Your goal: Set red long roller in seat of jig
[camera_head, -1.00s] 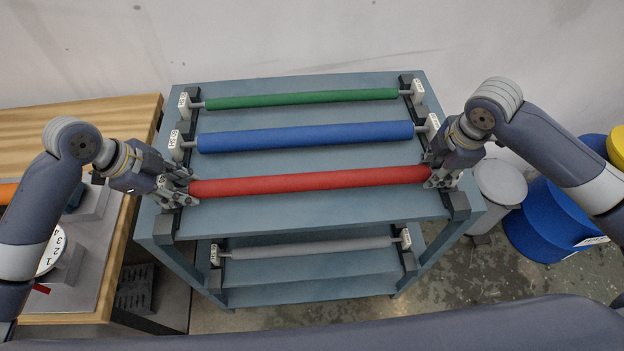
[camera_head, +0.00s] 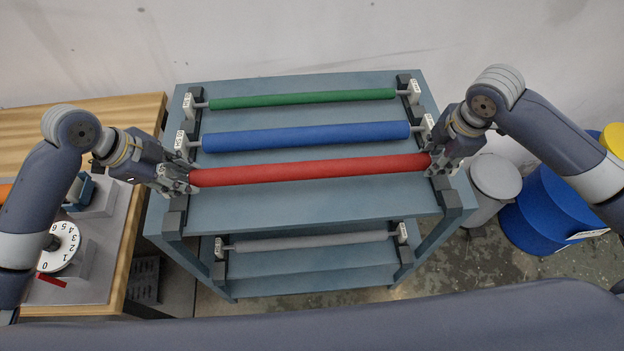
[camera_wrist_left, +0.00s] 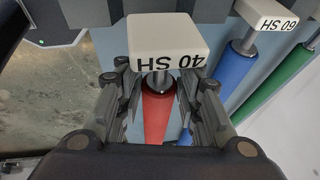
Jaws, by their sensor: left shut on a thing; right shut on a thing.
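The long red roller (camera_head: 310,170) spans level between my two grippers, above the front part of the blue-grey rack's top shelf. My left gripper (camera_head: 180,180) is shut on the roller's left end. My right gripper (camera_head: 438,162) is shut on its right end. In the left wrist view, the fingers close around the end of the red roller (camera_wrist_left: 158,115), just behind a white end block (camera_wrist_left: 166,36) marked "40 SH". On the wooden table at left is a grey plate fixture (camera_head: 100,255); I cannot tell whether it is the jig.
A blue roller (camera_head: 305,137) and a green roller (camera_head: 300,98) lie behind the red one. A grey roller (camera_head: 310,241) lies on a lower shelf. A numbered dial (camera_head: 60,247) stands on the plate fixture. A grey bin (camera_head: 493,185) and blue drum (camera_head: 548,210) stand right.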

